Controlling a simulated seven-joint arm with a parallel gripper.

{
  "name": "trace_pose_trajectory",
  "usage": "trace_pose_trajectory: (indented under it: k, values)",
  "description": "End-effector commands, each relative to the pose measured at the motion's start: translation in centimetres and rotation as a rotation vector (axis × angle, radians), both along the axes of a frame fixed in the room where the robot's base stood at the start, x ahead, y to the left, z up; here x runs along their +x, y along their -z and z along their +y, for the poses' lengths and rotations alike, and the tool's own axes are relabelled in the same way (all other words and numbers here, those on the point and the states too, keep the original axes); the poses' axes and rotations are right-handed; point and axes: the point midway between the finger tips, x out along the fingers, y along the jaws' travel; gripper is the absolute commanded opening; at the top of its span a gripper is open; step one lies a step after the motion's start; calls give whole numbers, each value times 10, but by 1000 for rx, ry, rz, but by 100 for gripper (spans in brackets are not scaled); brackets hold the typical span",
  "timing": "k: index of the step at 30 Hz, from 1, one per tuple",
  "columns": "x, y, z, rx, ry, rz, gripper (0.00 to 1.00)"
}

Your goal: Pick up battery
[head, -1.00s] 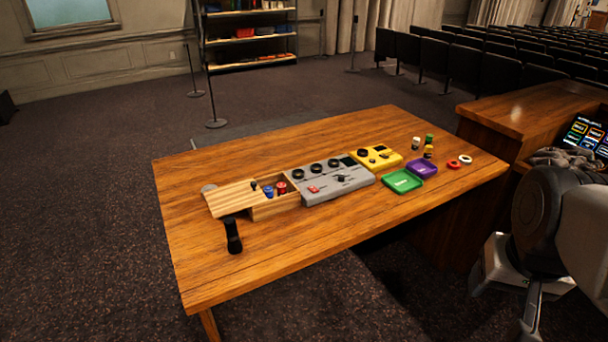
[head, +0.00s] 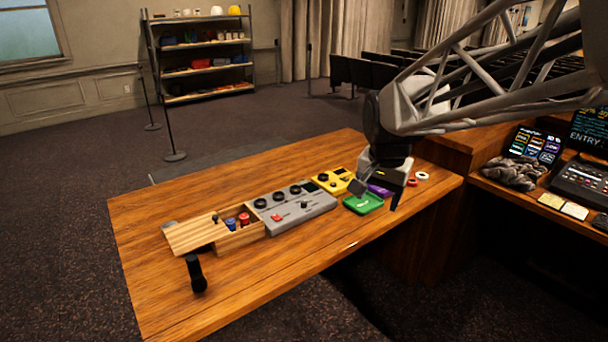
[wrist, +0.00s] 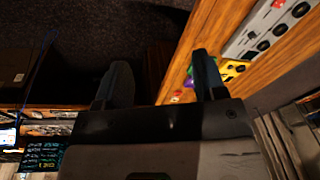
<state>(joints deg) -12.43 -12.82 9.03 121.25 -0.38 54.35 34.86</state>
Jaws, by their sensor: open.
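My gripper (head: 377,193) is over the right end of the wooden desk, with its two dark fingers spread and nothing visible between them. In the wrist view, the open fingers (wrist: 160,75) straddle dark floor and the desk edge. I cannot make out a battery in the current views. The purple tray (head: 381,190) is partly covered by my gripper. The green tray (head: 363,204) lies just left of and below it in the head view. Small upright cylinders seen earlier behind the purple tray are now hidden by my arm.
On the desk (head: 290,270) are a yellow box (head: 333,181), a grey mixer (head: 300,208), a wooden box (head: 240,236) with red and blue pieces, and a black handheld object (head: 196,275). Red and white rings (head: 422,176) lie right of my gripper.

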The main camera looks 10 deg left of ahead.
Motion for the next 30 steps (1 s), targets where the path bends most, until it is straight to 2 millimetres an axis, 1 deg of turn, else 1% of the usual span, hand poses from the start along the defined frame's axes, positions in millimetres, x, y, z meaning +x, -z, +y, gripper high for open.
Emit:
trace_pose_trajectory:
  k: [1, 3, 8, 14, 18, 23, 30]
  values:
    - [13, 3, 10, 2, 13, 7, 64]
    - [29, 6, 23, 6, 38, 14, 64]
    - [63, 15, 55, 15, 94, 30, 64]
    - [104, 31, 97, 22, 164, 49, 64]
    - [130, 46, 129, 26, 215, 64, 64]
    - [157, 65, 168, 29, 271, 78, 64]
    - [193, 100, 228, 29, 356, 99, 64]
